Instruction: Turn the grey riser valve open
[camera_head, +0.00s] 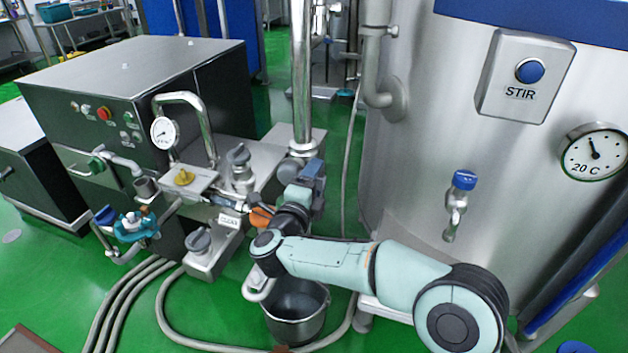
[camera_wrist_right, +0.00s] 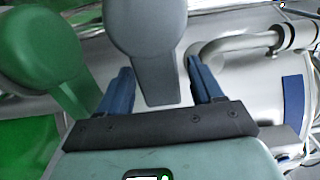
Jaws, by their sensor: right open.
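The grey riser valve handle (camera_wrist_right: 150,35) shows in the right wrist view as a rounded grey head with a flat stem. The stem lies between the two blue fingers of my right gripper (camera_wrist_right: 160,70). Gaps show on both sides of the stem, so the fingers are open around it. In the head view my right gripper (camera_head: 312,171) is by the foot of the tall steel riser pipe (camera_head: 301,80); there I cannot clearly tell the valve handle from the hand and wrist. My left gripper is not in view.
A green handle (camera_wrist_right: 40,50) is close left of the grey one in the wrist view. A steel bucket (camera_head: 297,320) stands below my right arm. The steel tank (camera_head: 420,140) rises at right. A dark cabinet (camera_head: 75,125) stands at left. Hoses (camera_head: 185,335) lie on the green floor.

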